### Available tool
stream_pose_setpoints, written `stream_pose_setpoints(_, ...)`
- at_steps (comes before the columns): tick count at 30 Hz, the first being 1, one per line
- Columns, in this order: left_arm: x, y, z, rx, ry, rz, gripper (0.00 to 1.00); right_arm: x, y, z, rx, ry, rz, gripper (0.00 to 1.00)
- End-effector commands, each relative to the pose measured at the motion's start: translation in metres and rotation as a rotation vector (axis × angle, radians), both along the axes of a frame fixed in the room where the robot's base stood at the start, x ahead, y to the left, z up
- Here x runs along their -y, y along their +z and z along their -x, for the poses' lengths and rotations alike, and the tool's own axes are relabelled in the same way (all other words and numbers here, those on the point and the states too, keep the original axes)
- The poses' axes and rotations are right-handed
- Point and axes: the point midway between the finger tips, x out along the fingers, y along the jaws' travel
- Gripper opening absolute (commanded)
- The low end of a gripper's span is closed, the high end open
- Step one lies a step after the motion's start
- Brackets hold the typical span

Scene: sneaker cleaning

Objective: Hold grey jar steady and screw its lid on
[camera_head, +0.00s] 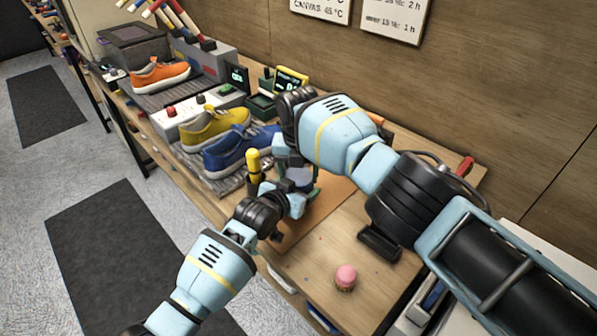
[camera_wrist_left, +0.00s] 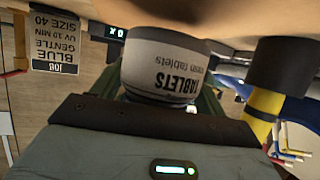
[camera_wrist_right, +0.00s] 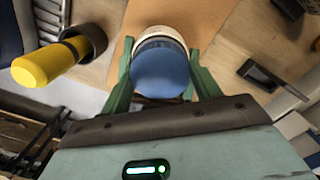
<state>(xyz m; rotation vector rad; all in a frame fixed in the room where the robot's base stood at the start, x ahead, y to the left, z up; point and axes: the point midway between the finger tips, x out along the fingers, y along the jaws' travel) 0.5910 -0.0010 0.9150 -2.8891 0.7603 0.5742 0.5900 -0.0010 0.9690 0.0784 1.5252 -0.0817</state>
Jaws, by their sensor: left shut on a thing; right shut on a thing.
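The grey jar (camera_wrist_left: 165,65), with a "TABLETS" label, is between the green fingers of my left gripper (camera_wrist_left: 163,85), which is shut on it from the side. The blue lid (camera_wrist_right: 160,74) is between the green fingers of my right gripper (camera_wrist_right: 160,60), which is shut on it from above. In the right wrist view the pale jar rim (camera_wrist_right: 160,36) shows just beyond the lid, so the lid is over the jar's top. I cannot tell how far it is threaded. In the head view, both grippers meet at the jar and mostly hide it.
A yellow-handled tool in a dark holder (camera_wrist_right: 45,65) stands close beside the jar. A brown mat (camera_head: 300,232) lies under the work. A pink-topped item (camera_head: 346,276) stands on the bench in front. Blue (camera_head: 240,146), yellow (camera_head: 214,126) and orange (camera_head: 160,76) sneakers stand behind, to the left.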

Motion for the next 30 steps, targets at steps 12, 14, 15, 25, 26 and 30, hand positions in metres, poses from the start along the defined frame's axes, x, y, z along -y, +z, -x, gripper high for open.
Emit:
stream_pose_setpoints(12, -0.0004, 0.0002, -0.0002, 0.000, 0.001, 0.000, 0.09, -0.0006, -0.0004, 0.0002, 0.001, -0.697, -0.033, 0.35)
stream_pose_setpoints(14, -0.0004, 0.0002, -0.0002, 0.000, 0.001, 0.000, 0.09, -0.0003, -0.0006, 0.0002, 0.003, -0.791, -0.036, 0.35)
stream_pose_setpoints(15, -0.0003, 0.0002, -0.0003, 0.000, 0.001, 0.000, 0.09, -0.0004, -0.0006, 0.0002, 0.002, -0.849, -0.039, 0.35)
stream_pose_setpoints(25, -0.0005, 0.0001, -0.0002, 0.000, 0.001, 0.000, 0.09, 0.0001, -0.0006, 0.0001, 0.004, -1.046, -0.045, 0.35)
stream_pose_setpoints(26, -0.0005, 0.0001, -0.0002, 0.000, 0.001, 0.000, 0.09, 0.0001, -0.0006, 0.0001, 0.004, -1.046, -0.045, 0.35)
stream_pose_setpoints(30, -0.0006, 0.0001, -0.0003, 0.000, 0.001, 0.000, 0.09, 0.0001, -0.0006, 0.0001, 0.004, -1.044, -0.045, 0.35)
